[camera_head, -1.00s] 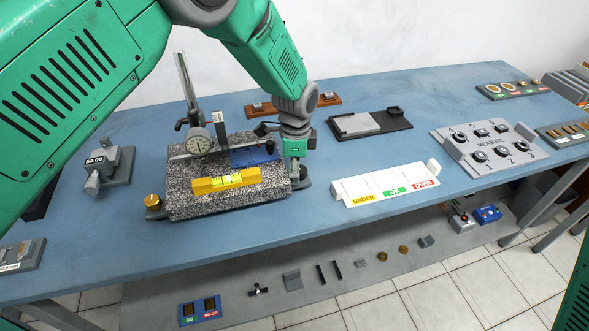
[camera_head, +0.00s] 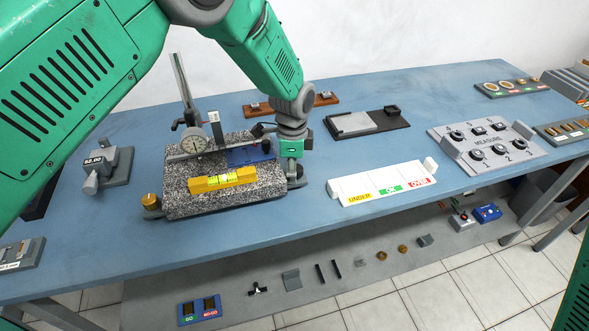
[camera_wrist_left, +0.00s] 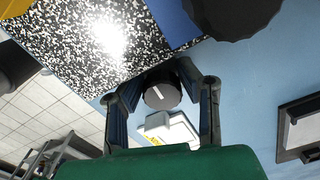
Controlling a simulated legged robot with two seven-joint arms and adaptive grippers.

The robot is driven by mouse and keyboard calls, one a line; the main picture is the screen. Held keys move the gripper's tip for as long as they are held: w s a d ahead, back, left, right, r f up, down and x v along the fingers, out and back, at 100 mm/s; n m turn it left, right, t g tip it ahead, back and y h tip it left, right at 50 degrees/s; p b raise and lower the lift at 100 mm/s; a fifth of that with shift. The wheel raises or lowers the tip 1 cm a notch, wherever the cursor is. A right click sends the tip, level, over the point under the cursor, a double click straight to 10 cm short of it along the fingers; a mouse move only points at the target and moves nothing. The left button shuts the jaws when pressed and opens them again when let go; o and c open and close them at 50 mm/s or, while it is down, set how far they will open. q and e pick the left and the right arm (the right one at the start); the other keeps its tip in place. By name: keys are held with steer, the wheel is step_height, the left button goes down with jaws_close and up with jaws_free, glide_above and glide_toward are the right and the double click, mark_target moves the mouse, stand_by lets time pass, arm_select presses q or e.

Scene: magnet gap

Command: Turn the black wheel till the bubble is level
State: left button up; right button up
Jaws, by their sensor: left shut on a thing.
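The black wheel (camera_wrist_left: 162,92) with a white mark lies between the two fingers of my left gripper (camera_wrist_left: 160,98) in the left wrist view. In the head view my left gripper (camera_head: 292,172) reaches down at the right end of the speckled granite plate (camera_head: 240,204) and is shut on the wheel, which it mostly hides. A yellow spirit level (camera_head: 222,179) lies along the front of the plate. Its vial is greenish yellow, but the bubble is too small to read surely. My right gripper is out of view.
A dial gauge (camera_head: 194,140) on a stand and a blue block (camera_head: 250,155) are on the plate. A brass knob (camera_head: 150,200) is at its left front corner. A white UNDER/OK/OVER tray (camera_head: 383,183) stands right of my gripper, with bare blue table between.

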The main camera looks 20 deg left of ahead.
arm_select(q)
steer(key=shift+w+d+r, duration=0.1)
steer(key=shift+w+d, duration=0.05)
steer(key=shift+d, duration=0.1)
steer(key=shift+n, duration=0.7)
steer(key=n, duration=0.1)
steer(key=n+p, duration=0.1)
steer(key=shift+w+d+r+n, duration=0.1)
steer(key=shift+d+n, duration=0.1)
steer(key=shift+n, duration=1.7)
steer(key=o, duration=0.9)
steer(key=shift+o, duration=1.2)
